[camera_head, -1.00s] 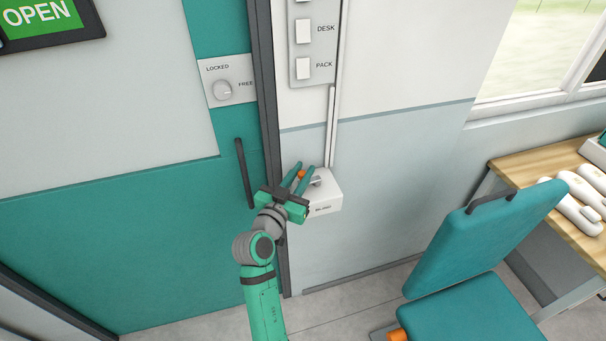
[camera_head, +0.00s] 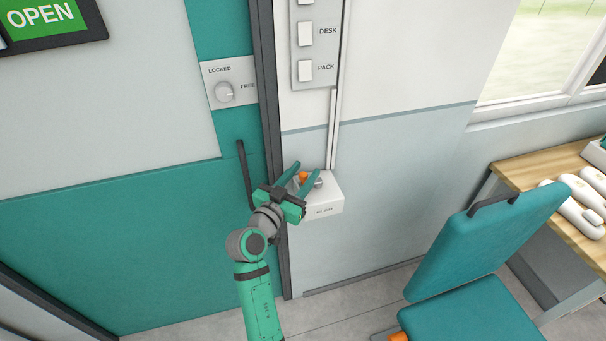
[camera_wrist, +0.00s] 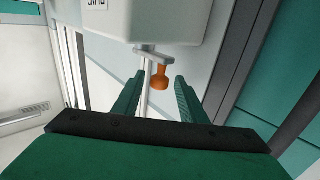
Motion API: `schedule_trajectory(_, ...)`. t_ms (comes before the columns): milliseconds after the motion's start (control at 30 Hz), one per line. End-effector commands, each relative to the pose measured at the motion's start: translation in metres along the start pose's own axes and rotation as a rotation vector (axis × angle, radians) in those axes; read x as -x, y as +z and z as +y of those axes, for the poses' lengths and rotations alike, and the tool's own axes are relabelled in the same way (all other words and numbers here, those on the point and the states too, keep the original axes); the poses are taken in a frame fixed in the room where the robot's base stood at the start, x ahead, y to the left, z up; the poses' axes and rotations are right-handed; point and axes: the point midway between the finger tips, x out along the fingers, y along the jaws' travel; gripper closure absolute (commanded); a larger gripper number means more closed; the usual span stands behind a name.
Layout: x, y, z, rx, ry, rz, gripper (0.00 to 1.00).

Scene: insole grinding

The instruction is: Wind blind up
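The blind's winder is a white box (camera_head: 325,207) on the wall, labelled for the blind. It also fills the top of the wrist view (camera_wrist: 150,18). A crank with an orange knob (camera_wrist: 159,78) sticks out from the box; the knob (camera_head: 303,176) also shows in the head view. My gripper (camera_head: 306,174) is open in front of the box, with its two green fingers apart. In the wrist view the knob lies between and slightly beyond the fingertips (camera_wrist: 157,86), with gaps on both sides. I cannot see it touching either finger.
A teal door with a dark handle (camera_head: 244,175) and a lock dial (camera_head: 224,93) is close on the left. A switch panel (camera_head: 315,45) is above the box. A teal chair (camera_head: 480,240) and a wooden desk (camera_head: 530,168) stand to the right.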

Motion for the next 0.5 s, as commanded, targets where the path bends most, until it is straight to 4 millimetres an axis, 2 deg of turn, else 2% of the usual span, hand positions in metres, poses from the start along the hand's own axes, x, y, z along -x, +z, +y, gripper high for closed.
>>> schedule_trajectory(267,0.005,0.001,0.0,0.001,0.001,-0.001,0.62)
schedule_trajectory(367,0.017,0.001,0.0,0.001,0.0,0.0,0.62)
schedule_trajectory(500,0.042,0.001,-0.001,0.002,-0.003,-0.001,0.62)
